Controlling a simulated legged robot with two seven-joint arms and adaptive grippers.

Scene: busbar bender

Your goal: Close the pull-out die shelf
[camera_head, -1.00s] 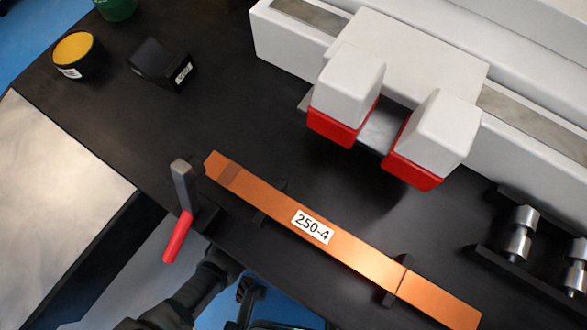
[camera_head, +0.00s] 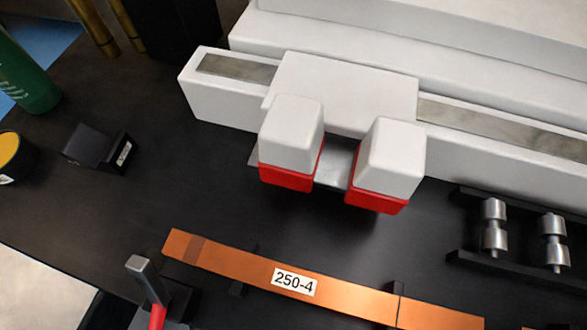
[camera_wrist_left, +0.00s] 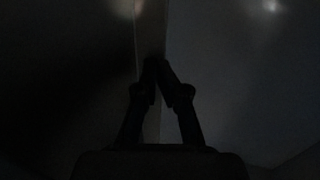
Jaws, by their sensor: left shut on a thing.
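My left gripper (camera_wrist_left: 157,66) shows only in the dark left wrist view. Its two fingers come together at a pale upright strip (camera_wrist_left: 151,120) between darker surfaces, and it is shut on it. It is too dark to tell whether this strip belongs to the pull-out die shelf. The shelf cannot be made out for certain in the head view. A pale flat surface (camera_head: 38,288) lies beyond the dark worktop's edge at the lower left; I cannot tell whether it is the shelf. My right gripper is in neither view.
A copper busbar (camera_head: 345,298) labelled 250-4 lies on the dark worktop (camera_head: 200,180), near a red-handled clamp (camera_head: 150,285). White and red bender blocks (camera_head: 293,140) stand behind it. Metal rollers (camera_head: 494,228) stand at right; a black box (camera_head: 95,148) and green bottle (camera_head: 25,75) at left.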

